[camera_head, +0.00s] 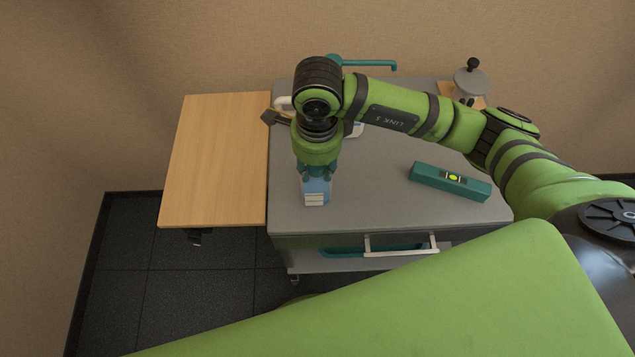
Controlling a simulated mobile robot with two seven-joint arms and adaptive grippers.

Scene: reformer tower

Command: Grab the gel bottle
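A blue bottle with a white label (316,198), which looks like the gel bottle, is near the front left of the grey cart top (380,215). My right gripper (316,175) points down at it, with its teal fingers at the bottle's upper part. The gripper and wrist hide the bottle's top. I cannot tell whether the fingers touch or grip it, or whether the bottle stands on the cart or is just above it. My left gripper is not in view.
A teal spirit level (450,182) lies on the cart's right side. A grey round device with a black knob (471,82) stands at the back right. A bare wooden side shelf (215,160) extends left.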

